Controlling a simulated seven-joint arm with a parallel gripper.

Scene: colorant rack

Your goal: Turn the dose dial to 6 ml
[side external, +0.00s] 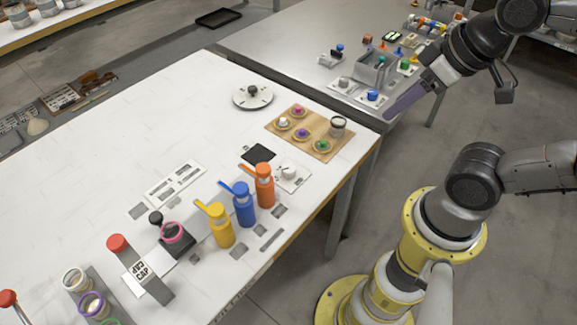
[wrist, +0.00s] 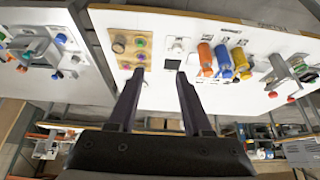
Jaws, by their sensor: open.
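A small white plate with a pale round knob (side external: 288,172) lies on the white table beside the orange pump bottle and looks like the dose dial. It also shows near the top middle of the wrist view (wrist: 178,45). Its scale marks and setting are too small to read. My gripper (side external: 393,111) is raised beyond the table's right edge, well apart from the dial, at the upper right of the side view. In the wrist view its two dark fingers (wrist: 160,75) are spread with nothing between them.
Orange (side external: 265,188), blue (side external: 244,207) and yellow (side external: 221,228) pump bottles stand close to the dial. A black square pad (side external: 258,153) and a wooden board (side external: 319,148) with colored knobs and a cup are behind it. A round grey disc (side external: 253,98) lies farther back.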

